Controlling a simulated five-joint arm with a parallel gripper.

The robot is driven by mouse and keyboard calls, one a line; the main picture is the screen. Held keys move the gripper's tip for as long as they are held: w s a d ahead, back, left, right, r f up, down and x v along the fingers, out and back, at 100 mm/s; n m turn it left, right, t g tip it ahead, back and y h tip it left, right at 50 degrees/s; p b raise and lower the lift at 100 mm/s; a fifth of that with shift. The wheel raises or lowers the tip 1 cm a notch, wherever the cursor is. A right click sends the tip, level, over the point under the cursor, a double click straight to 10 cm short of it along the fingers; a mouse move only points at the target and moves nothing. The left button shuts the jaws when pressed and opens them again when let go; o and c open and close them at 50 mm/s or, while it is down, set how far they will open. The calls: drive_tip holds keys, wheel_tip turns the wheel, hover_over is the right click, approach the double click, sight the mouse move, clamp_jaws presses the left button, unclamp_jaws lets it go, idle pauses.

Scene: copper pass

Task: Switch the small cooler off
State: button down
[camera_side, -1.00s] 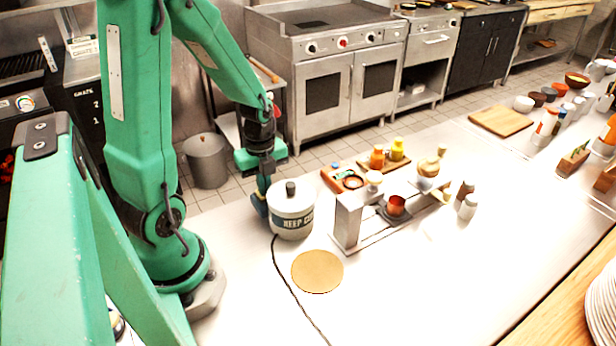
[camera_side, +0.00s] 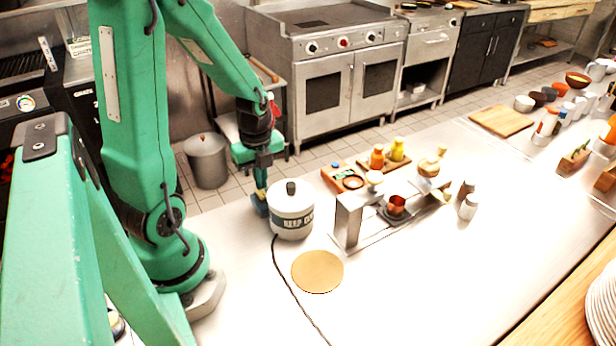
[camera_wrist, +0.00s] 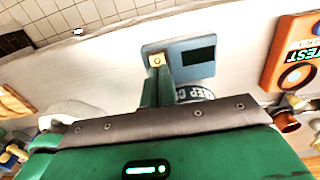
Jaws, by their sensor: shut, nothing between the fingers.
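The small cooler (camera_side: 291,222) is a white tub with a dark lettered band and a dark lid knob, left of the middle of the counter. A blue box (camera_side: 257,206) stands against its far left side. In the wrist view the blue box (camera_wrist: 200,72) has a dark panel and a pale yellow square with a small round part. The cooler's lettered band (camera_wrist: 195,94) shows just below the box, mostly hidden by my wrist. My gripper (camera_side: 261,188) points down at the box, shut and empty. In the wrist view its fingertips (camera_wrist: 158,70) overlap the yellow square; contact cannot be told.
A round tan mat (camera_side: 317,271) and a dark cable lie in front of the cooler. A metal stand (camera_side: 349,220) with a copper cup (camera_side: 396,206) is close on the right.

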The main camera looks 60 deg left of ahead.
wheel_tip(320, 180, up, 13)
drive_tip(key=shift+w, duration=0.15)
idle(0.4)
drive_tip(key=shift+f, duration=0.1)
drive_tip(key=shift+d, duration=0.4)
hover_over(264, 194)
wheel_tip(264, 194, down, 10)
drive_tip(key=shift+f, duration=0.25)
idle(0.7)
drive_tip(key=shift+a, duration=0.15)
